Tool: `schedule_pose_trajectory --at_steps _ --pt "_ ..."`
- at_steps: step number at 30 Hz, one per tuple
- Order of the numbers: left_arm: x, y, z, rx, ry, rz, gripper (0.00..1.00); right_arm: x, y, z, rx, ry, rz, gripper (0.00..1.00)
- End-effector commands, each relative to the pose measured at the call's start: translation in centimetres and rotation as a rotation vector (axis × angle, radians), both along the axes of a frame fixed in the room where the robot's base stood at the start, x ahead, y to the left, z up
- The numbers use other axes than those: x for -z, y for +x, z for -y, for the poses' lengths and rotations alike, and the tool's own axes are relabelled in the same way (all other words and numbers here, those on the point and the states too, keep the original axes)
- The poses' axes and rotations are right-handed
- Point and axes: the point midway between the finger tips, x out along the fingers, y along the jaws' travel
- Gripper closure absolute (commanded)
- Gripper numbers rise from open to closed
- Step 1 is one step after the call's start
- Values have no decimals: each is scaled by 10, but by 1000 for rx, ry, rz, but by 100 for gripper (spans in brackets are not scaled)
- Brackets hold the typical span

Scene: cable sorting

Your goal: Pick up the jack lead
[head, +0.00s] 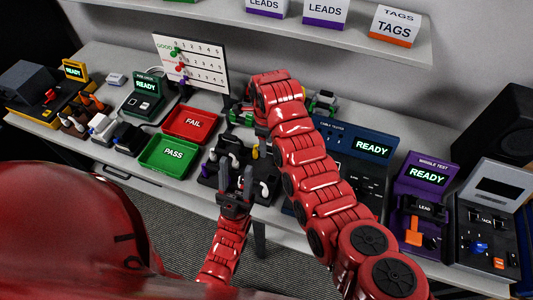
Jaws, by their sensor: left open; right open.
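No lead here can be surely told as the jack lead. A black holder (211,171) at the middle front of the bench carries several small plugs with white, dark and purplish parts, too small to name. My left gripper (236,174) is open and empty in front of this holder, fingers pointing toward the bench, and overlaps part of it in the picture. Whether it touches a plug cannot be told. My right gripper (243,111) is farther back, beyond the holder, open and mostly hidden by its own wrist.
A red FAIL tray (191,138) and a green PASS tray (168,170) lie left of the holder. A blue cable tester (338,136), purple wiggle tester (425,160) and grey jack station (497,190) stand right. A whiteboard (205,50) stands behind. My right arm covers the bench's middle.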

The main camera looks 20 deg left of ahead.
Motion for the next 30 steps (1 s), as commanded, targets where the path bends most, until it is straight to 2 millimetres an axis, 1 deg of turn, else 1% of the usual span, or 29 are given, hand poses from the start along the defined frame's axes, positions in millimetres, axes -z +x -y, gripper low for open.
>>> schedule_pose_trajectory --at_steps 1,2,6,7,9,13,23,26,30 --pt "-10 0 0 0 0 0 50 1 -2 1 0 -4 -5 43" --pt "-15 0 0 0 0 0 50 4 -2 1 0 -4 -6 43" --pt "-29 0 0 0 0 0 50 23 -3 1 0 -3 -4 43" --pt "-27 0 0 0 0 1 50 28 -3 1 -1 -4 -5 43" --pt "-28 0 0 0 0 0 50 34 -2 1 -1 -3 -3 43" --pt "-30 0 0 0 0 0 50 43 -3 1 0 -3 -4 43" --pt "-30 0 0 0 0 0 50 47 -2 1 1 1 1 43" --pt "-30 0 0 0 0 0 50 47 -2 1 1 1 0 59" --pt "-30 0 0 0 0 1 50 47 -2 1 1 0 0 84"
